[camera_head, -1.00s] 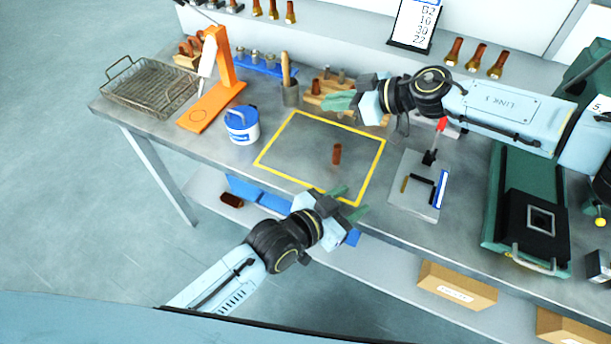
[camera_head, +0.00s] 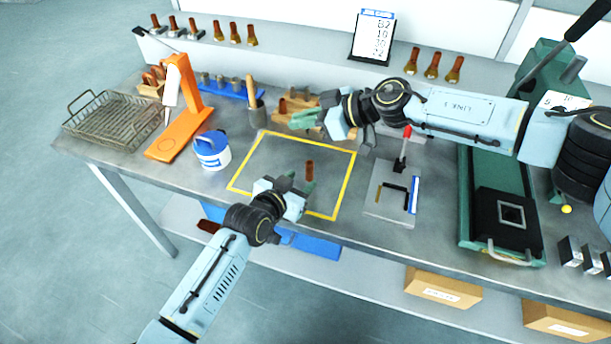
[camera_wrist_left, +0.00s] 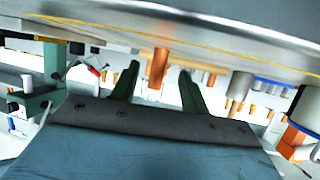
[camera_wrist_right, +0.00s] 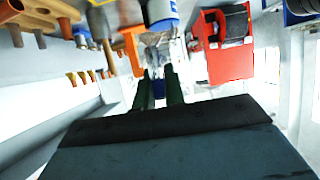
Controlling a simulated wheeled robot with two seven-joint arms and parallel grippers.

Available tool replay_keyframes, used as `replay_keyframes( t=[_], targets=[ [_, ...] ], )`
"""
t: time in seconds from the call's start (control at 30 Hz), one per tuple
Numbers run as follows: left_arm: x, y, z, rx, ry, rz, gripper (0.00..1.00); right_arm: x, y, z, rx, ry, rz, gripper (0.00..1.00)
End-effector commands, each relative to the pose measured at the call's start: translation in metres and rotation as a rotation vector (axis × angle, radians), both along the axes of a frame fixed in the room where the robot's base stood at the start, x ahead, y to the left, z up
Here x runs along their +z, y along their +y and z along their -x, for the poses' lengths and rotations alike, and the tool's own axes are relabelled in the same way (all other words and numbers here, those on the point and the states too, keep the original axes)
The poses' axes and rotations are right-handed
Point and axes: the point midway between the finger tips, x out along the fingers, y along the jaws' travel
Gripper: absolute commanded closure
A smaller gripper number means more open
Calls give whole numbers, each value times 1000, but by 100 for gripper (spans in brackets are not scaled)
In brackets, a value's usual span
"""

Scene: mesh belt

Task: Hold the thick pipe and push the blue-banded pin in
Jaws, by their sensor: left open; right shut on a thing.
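The thick pipe (camera_head: 309,170), a short copper-brown tube, stands upright inside the yellow-outlined area of the bench. My left gripper (camera_head: 302,188) is open at the near side of the pipe. In the left wrist view, the pipe (camera_wrist_left: 158,68) shows between and beyond the two green fingertips, with clear space on both sides. My right gripper (camera_head: 303,119) is above the back of the bench by the wooden rack. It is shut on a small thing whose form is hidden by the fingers. I cannot make out a blue band in any view.
A blue-lidded white tub (camera_head: 212,152) and an orange stand (camera_head: 175,125) are left of the yellow outline (camera_head: 341,190). A grey plate fixture (camera_head: 388,203) with a red-tipped lever is to the right. A wooden rack (camera_head: 290,103) lies behind.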

Motion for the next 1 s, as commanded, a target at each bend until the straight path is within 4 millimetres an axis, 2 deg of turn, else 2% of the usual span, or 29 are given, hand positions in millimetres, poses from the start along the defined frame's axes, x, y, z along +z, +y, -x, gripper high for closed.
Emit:
replay_keyframes(
  t=[0.1, 0.3, 0.73, 0.77, 1.0],
  targets=[
    [-6, -8, -14, -1, 1, 1, 55, 0, 0, 0, 0, 0, 0, 100],
    [-12, -16, -27, -1, 1, 1, 55, 0, 0, 0, 0, 0, 0, 100],
    [-15, -18, -32, -1, 0, 0, 55, 0, 0, 0, 0, 0, 0, 100],
    [-15, -18, -32, -1, -1, 1, 56, 0, 0, 0, 0, 0, 0, 100],
    [-15, -18, -32, -1, 0, 0, 88, 0, 0, 0, 0, 0, 0, 100]
  ],
)
